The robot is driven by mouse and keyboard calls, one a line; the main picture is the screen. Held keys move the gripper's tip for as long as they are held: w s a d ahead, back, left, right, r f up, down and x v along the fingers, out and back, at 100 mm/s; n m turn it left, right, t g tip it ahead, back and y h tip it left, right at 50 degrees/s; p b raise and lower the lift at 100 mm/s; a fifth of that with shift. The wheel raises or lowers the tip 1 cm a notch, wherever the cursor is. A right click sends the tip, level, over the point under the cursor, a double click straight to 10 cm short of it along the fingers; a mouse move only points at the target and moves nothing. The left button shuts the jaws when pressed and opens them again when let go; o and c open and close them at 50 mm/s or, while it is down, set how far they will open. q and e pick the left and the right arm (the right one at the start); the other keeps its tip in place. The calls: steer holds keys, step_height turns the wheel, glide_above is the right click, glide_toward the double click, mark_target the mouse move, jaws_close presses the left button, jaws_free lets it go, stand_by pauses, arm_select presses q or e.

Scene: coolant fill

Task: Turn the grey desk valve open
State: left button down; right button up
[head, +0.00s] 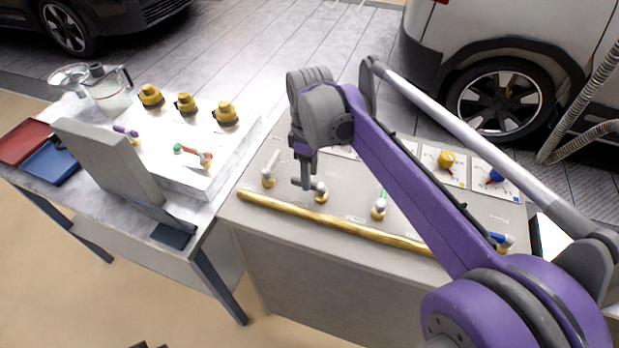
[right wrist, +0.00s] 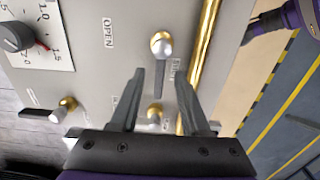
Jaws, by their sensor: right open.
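The grey desk valve (head: 321,194) stands on the grey desk behind the brass rail, with a brass body and pale cap. Its grey lever points left in the head view. In the right wrist view the valve (right wrist: 161,45) is just beyond my fingertips, and its lever points back between the two fingers. My right gripper (head: 306,184) points down over the lever and hides part of it; it also shows in the right wrist view (right wrist: 160,75). It is open, with a gap on both sides of the lever. I cannot tell the height gap. My left gripper is not in view.
A white-lever valve (head: 268,179) stands to the left, a green-lever valve (head: 379,209) to the right, and a blue-lever valve (head: 504,240) farther right. The brass rail (head: 335,227) runs along the desk's front. An OPEN label (right wrist: 108,32) lies beside the grey valve.

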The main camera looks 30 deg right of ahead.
steer(key=shift+f, duration=0.95)
steer(key=shift+c, duration=0.3)
jaws_close()
stand_by(0.5)
